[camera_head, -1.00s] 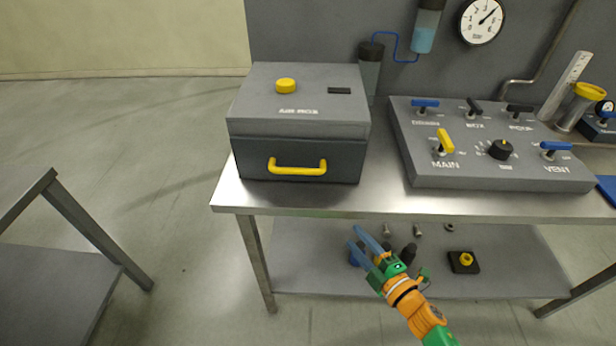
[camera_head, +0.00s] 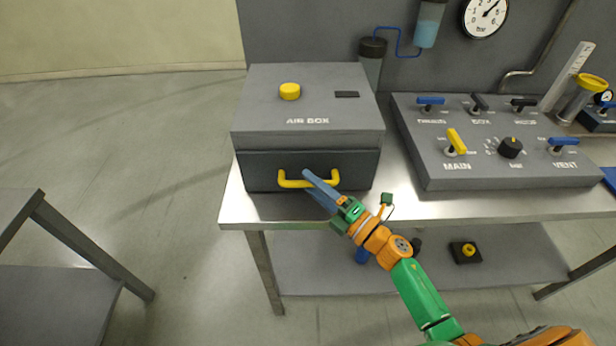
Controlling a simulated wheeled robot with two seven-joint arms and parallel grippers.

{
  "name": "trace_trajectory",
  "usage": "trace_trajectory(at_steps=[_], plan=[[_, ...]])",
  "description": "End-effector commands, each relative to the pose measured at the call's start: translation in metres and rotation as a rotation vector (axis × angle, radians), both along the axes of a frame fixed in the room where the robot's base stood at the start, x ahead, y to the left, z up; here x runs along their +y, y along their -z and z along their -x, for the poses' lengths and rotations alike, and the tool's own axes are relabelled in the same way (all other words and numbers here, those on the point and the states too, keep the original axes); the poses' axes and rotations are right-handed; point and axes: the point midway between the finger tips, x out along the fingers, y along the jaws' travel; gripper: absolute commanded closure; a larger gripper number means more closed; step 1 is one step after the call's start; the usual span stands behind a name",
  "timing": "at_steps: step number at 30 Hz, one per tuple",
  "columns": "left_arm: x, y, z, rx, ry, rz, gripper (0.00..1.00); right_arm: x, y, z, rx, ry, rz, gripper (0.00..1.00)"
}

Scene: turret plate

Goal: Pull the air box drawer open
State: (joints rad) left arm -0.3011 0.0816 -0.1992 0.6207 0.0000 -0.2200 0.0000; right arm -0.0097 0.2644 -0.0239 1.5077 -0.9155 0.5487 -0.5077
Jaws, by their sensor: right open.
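The air box (camera_head: 308,103) is a grey box with a yellow knob (camera_head: 290,91) on its lid, standing at the left end of the metal bench. Its dark drawer (camera_head: 262,168) is closed in the front face and has a yellow bar handle (camera_head: 292,183). My right gripper (camera_head: 308,185) is open, with its blue fingers reaching up and left to the handle's right half, one finger overlapping the bar. I cannot tell whether the fingers touch the handle. My left gripper is not in view.
A valve panel (camera_head: 480,183) with several levers stands right of the box. The bench edge (camera_head: 450,210) runs below the drawer. A lower shelf (camera_head: 330,278) holds small parts. Another grey table (camera_head: 60,290) stands at the left, with free floor between.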

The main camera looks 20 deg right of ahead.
Motion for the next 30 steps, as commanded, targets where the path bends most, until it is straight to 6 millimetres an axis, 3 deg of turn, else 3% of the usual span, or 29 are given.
trace_trajectory(at_steps=[9,15,30], plan=[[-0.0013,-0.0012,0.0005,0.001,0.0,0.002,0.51,0.0047,-0.0009,-0.0083,0.0,0.0,-0.001,0.51],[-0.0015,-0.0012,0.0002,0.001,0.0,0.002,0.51,0.0046,-0.0008,-0.0081,0.001,0.0,0.0,1.0],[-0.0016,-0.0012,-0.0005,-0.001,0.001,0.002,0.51,0.0044,-0.0005,-0.008,0.003,0.001,-0.001,1.0]])
